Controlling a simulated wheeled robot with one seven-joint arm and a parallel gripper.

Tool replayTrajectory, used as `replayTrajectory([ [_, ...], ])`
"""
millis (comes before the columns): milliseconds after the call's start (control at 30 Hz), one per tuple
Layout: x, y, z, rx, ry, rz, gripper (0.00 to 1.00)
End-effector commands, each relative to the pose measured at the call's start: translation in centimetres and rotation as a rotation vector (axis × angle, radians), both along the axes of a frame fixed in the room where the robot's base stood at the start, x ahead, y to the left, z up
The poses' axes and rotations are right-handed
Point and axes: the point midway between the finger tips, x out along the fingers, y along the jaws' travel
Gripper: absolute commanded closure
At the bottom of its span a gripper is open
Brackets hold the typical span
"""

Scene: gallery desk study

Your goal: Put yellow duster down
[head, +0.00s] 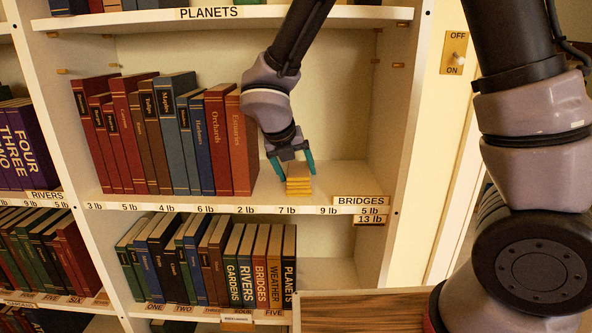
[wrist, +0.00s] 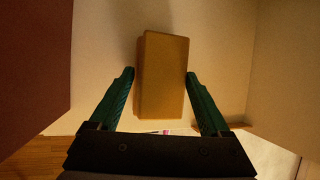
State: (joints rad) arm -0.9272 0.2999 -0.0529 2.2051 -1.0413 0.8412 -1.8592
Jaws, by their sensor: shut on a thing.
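The yellow duster (head: 298,181) is a small yellow-brown block at the bare right part of the upper bookshelf (head: 345,178), near its front edge and right of the book row. My gripper (head: 297,172) reaches down from above with its green fingers on either side of the duster. In the wrist view the duster (wrist: 163,85) lies between the two fingertips (wrist: 159,74), and my gripper is shut on it. I cannot tell whether the duster's underside touches the shelf.
A red book labelled Estuaries (head: 241,145) stands close on the left. The shelf's right side wall (head: 390,110) is to the right, with some free shelf between. The PLANETS shelf (head: 330,14) is above. A lower row of books (head: 245,265) stands below.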

Motion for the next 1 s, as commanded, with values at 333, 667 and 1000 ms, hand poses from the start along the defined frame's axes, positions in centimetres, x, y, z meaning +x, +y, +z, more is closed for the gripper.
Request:
replayTrajectory([
  [333, 0.0, 0.0, 0.0, 0.0, 0.0, 0.0, 0.0],
  [667, -2.0, 1.3, 4.2, 0.004, -0.003, 0.001, 0.0],
  [1000, -4.7, 2.8, 9.5, 0.001, -0.001, 0.0, 0.0],
])
